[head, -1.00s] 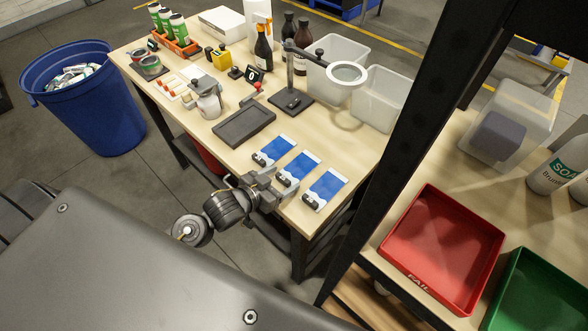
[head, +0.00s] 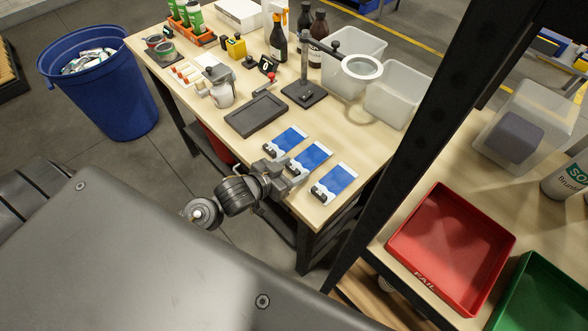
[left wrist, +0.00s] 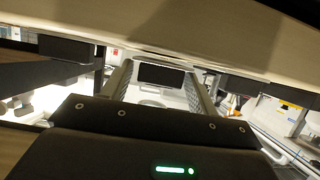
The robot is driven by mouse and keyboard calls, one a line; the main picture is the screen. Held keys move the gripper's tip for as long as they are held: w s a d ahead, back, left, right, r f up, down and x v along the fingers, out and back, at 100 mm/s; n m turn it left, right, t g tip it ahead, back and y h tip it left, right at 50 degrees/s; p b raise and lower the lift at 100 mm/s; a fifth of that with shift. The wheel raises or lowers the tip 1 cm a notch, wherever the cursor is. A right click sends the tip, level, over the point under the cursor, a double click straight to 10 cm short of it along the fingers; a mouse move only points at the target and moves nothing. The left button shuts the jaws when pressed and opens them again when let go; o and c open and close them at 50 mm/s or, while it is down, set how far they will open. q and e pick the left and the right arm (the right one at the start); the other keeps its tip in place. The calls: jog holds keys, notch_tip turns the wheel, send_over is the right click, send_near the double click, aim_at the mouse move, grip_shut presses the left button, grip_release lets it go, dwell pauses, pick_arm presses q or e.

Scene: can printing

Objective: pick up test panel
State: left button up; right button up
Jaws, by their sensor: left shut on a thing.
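Three blue-and-white test panels with dark clips lie in a row near the front edge of the table: a left panel (head: 287,139), a middle panel (head: 311,156) and a right panel (head: 336,181). My left gripper (head: 293,173) is at the table's front edge, at the clip end of the middle panel, and shut on it. The fingers partly hide that clip. In the left wrist view my gripper (left wrist: 160,76) has a dark piece between its fingers, too unclear to identify. My right gripper is not in view.
A dark tray (head: 256,115) and a magnifier lamp (head: 361,67) stand behind the panels. The table (head: 310,213) is bare in front of the right panel. A black post (head: 430,115) and a red FAIL tray (head: 450,245) are to the right. A blue bin (head: 105,100) stands left.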

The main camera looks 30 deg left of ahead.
pick_arm(q)
jog(key=r, duration=0.3)
jog(key=shift+s+a+b, duration=0.2)
jog(key=shift+b, duration=0.15)
jog(key=s+a+r+p, duration=0.5)
jog(key=s+a+r, duration=0.2)
jog(key=s+r, duration=0.2)
jog(key=shift+s+a, duration=0.3)
jog(key=shift+s, duration=0.75)
jog(key=w+n+t+y+b, duration=0.1)
jog(key=w+n+y+b, duration=0.15)
jog(key=w, duration=0.75)
jog(key=w+d+r+y+b, duration=0.1)
jog(key=w+d+r+b, duration=0.1)
jog(key=w+d+r, duration=0.2)
jog(key=w+d+r+n+y+b, duration=0.1)
jog(key=w+d+r+b, duration=0.2)
jog(key=w+r, duration=0.4)
jog(key=shift+w+d+r+b, duration=0.3)
jog(key=shift+w+d+r, duration=0.05)
jog(key=shift+r, duration=0.5)
